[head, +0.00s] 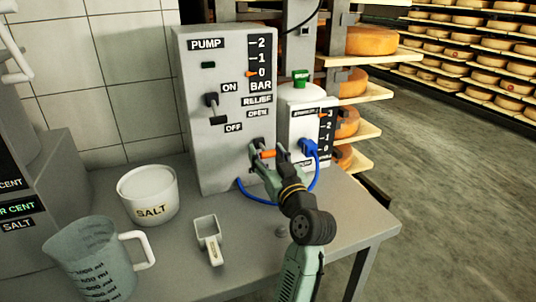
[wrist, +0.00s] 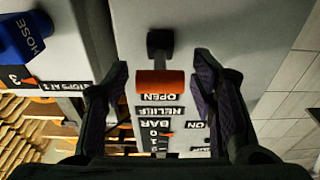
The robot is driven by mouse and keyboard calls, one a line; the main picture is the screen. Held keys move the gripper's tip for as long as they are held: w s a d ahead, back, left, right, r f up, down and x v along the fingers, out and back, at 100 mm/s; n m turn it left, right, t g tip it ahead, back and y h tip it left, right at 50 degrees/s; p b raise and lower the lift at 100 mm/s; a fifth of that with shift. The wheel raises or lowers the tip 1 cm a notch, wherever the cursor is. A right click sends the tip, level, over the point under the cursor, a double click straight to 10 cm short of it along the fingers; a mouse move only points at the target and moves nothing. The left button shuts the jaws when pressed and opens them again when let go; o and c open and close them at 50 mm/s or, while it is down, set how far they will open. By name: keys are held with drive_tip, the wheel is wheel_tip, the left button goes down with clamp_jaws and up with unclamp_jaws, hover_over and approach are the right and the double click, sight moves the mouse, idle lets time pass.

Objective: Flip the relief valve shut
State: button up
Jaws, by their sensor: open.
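The relief valve is a small lever with an orange grip (head: 267,154) on a dark pivot, low on the front of the grey pump box (head: 215,150), below the RELIEF and OPEN labels. In the upside-down wrist view the orange grip (wrist: 160,82) lies close to the OPEN label, with its black pivot (wrist: 160,41) above it. My gripper (head: 266,151) is at the lever, open. In the wrist view its fingers (wrist: 161,75) stand on either side of the orange grip, with gaps visible on both sides. Part of the lever is hidden by my gripper in the head view.
A white vessel (head: 303,95) with a blue hose plug (head: 309,147) stands right of the pump. A blue hose (head: 258,202) loops near my gripper. A salt tub (head: 148,196), a scoop (head: 208,240) and a jug (head: 93,262) sit on the bench's left.

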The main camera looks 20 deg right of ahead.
sight(268, 151)
wheel_tip(268, 151, up, 9)
drive_tip(key=shift+r, duration=0.55)
drive_tip(key=shift+a, duration=0.1)
